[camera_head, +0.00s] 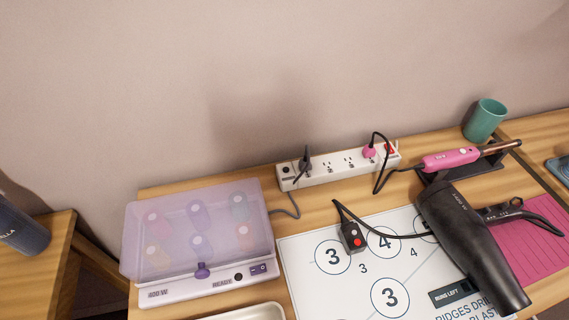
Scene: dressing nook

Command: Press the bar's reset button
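The white power bar (338,167) lies along the wall at the back of the wooden table. A red switch (389,149) sits at its right end. A small dark button-like spot (287,170) shows at its left end; I cannot tell for sure that it is the reset button. A dark plug (304,164) stands in a socket near the left end, and a pink plug (369,151) near the right end. Several sockets between them are empty. Neither of my grippers is in view.
A purple-lidded roller case (190,235) stands left of the bar. A black hair dryer (465,240) lies on a white numbered mat (300,270); its plug (352,238) is loose. A pink curling iron (450,159) rests on a stand, near a green cup (484,120).

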